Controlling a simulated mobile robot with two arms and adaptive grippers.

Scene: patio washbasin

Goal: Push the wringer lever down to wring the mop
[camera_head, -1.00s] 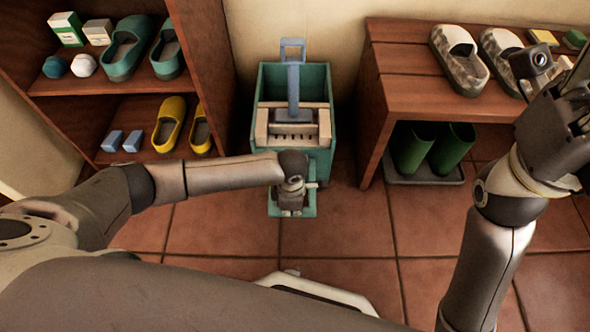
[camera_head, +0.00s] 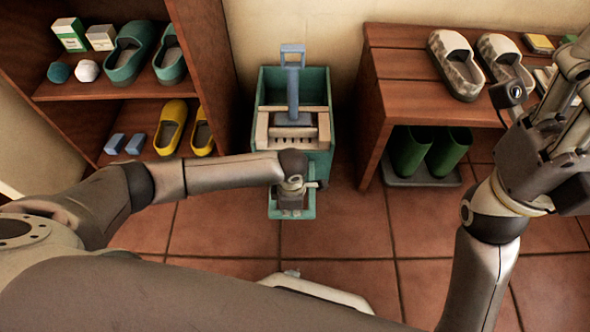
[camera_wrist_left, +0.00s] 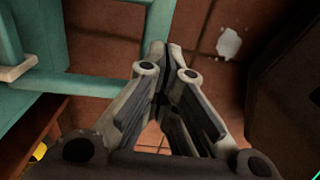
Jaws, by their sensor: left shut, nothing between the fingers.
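The wringer bucket (camera_head: 320,150) is a teal box standing on the tiles against the wall. A beige wringer (camera_head: 262,130) sits in its top. A blue-grey lever (camera_head: 293,90) stands upright at the wringer, with a loop handle (camera_head: 292,49) at its top. A teal frame (camera_head: 309,205) sticks out low at the bucket's front. My left gripper (camera_head: 291,210) is shut and empty over this frame, below and in front of the lever. In the left wrist view its fingertips (camera_wrist_left: 160,48) meet close to teal bars (camera_wrist_left: 95,88); contact is unclear. No mop is recognisable.
A wooden shelf (camera_head: 205,60) with clogs and small boxes stands left of the bucket. A wooden bench (camera_head: 400,63) with shoes on top and green boots (camera_head: 410,150) below stands to the right. My right gripper (camera_head: 572,75) is at the bench.

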